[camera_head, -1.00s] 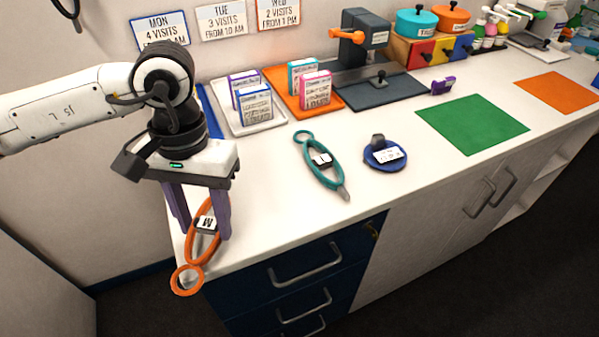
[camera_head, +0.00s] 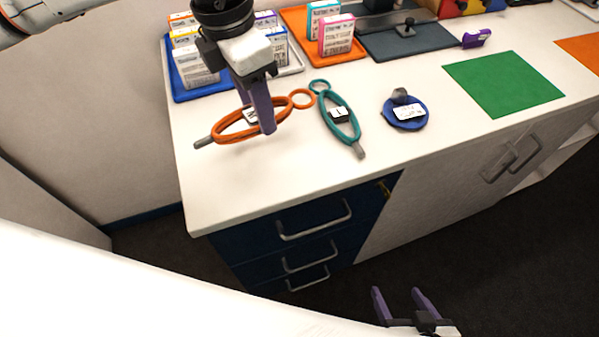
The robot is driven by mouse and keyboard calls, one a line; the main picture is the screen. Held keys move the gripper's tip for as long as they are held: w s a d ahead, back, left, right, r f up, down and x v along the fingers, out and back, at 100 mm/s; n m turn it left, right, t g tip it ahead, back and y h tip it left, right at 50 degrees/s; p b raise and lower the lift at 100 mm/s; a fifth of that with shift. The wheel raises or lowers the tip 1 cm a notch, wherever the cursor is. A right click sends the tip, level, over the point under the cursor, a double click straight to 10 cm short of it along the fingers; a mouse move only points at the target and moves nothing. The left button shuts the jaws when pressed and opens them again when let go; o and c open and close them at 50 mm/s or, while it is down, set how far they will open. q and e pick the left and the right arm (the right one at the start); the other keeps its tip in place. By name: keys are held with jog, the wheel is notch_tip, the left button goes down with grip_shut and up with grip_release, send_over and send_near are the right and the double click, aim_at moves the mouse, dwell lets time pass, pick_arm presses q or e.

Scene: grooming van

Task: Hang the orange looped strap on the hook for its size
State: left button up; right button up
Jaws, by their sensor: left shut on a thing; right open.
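The orange looped strap (camera_head: 226,137) is over the left part of the white counter, its small ring to the right and its grey end to the left. A white tag shows on it, partly hidden by my gripper. My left gripper (camera_head: 262,128) points down and is shut on the strap. I cannot tell whether the strap touches the counter. A teal looped strap (camera_head: 352,121) with a white tag lies just to its right, close to the orange ring. My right gripper (camera_head: 402,300) is open and empty, low in front of the drawers. No hook is clearly seen.
A blue round item (camera_head: 405,122) with a white label lies right of the teal strap. Trays with small boxes, such as the orange tray (camera_head: 350,56), stand behind. A green mat (camera_head: 505,84) lies to the right. The counter's front left is clear.

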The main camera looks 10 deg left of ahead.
aim_at(277, 100)
pick_arm(q)
jog(key=n, duration=0.2)
jog(key=w+d+r+n, duration=0.1)
jog(key=n, duration=0.2)
jog(key=w+n+y, duration=0.1)
jog(key=n, duration=0.1)
jog(key=shift+d+r+n, duration=0.15)
jog(key=shift+r+n, duration=0.2)
jog(key=shift+n, duration=0.05)
jog(key=n, duration=0.2)
jog(key=w+r+n, duration=0.1)
jog(key=n, duration=0.1)
jog(key=shift+d, duration=0.3)
jog(key=n, duration=0.3)
jog(key=shift+w+d+r+n+y, duration=0.2)
jog(key=shift+w+r+n+y, duration=0.1)
jog(key=shift+w+n+y, duration=0.1)
notch_tip(277, 100, down, 6)
jog(key=shift+s+r+p, duration=0.1)
jog(key=shift+p, duration=0.35)
notch_tip(277, 100, down, 4)
